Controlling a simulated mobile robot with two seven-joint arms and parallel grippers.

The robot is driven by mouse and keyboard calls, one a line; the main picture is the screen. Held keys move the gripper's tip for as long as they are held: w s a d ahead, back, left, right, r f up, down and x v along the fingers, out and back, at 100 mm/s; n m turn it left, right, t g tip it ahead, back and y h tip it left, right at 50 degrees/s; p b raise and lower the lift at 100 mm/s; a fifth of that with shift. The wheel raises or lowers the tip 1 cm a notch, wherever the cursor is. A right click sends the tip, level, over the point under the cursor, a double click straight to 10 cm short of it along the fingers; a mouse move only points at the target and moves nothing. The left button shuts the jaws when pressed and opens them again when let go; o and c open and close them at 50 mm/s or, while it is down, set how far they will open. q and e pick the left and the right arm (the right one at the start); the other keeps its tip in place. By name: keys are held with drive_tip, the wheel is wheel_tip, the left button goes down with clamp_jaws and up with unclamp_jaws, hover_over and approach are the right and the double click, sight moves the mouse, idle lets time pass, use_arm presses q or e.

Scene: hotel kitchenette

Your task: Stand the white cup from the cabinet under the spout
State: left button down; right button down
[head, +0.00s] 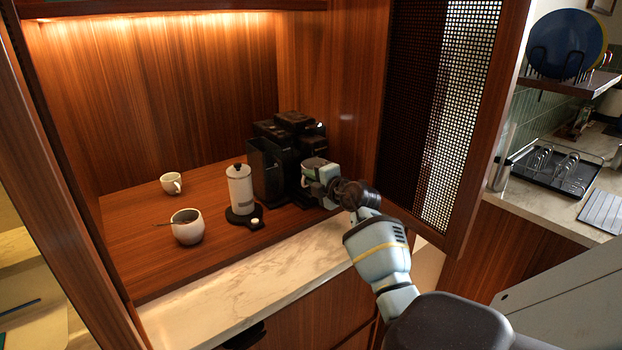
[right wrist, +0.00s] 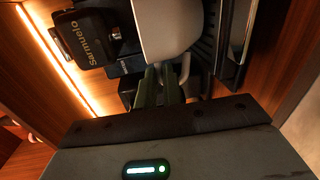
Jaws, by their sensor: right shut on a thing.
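The white cup (head: 312,163) is at the front of the black coffee machine (head: 268,165), partly hidden by my right gripper (head: 322,182). In the right wrist view the cup (right wrist: 165,28) is a large pale body just beyond the fingertips, beside the machine (right wrist: 84,36). My right gripper (right wrist: 160,84) is shut on the cup, with its fingers close together at the handle side. The spout is not clearly visible, and I cannot tell whether the cup's base touches the machine. My left gripper is out of view.
On the wooden cabinet floor stand another white cup (head: 171,183), a round white pot with a spoon (head: 187,228) and a white canister (head: 240,188) on a dark base. The perforated cabinet door (head: 440,120) is right of my arm. The marble ledge (head: 240,290) is clear.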

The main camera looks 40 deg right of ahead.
drive_tip(key=shift+f, duration=0.1)
drive_tip(key=c, duration=1.5)
unclamp_jaws()
drive_tip(key=shift+c, duration=0.2)
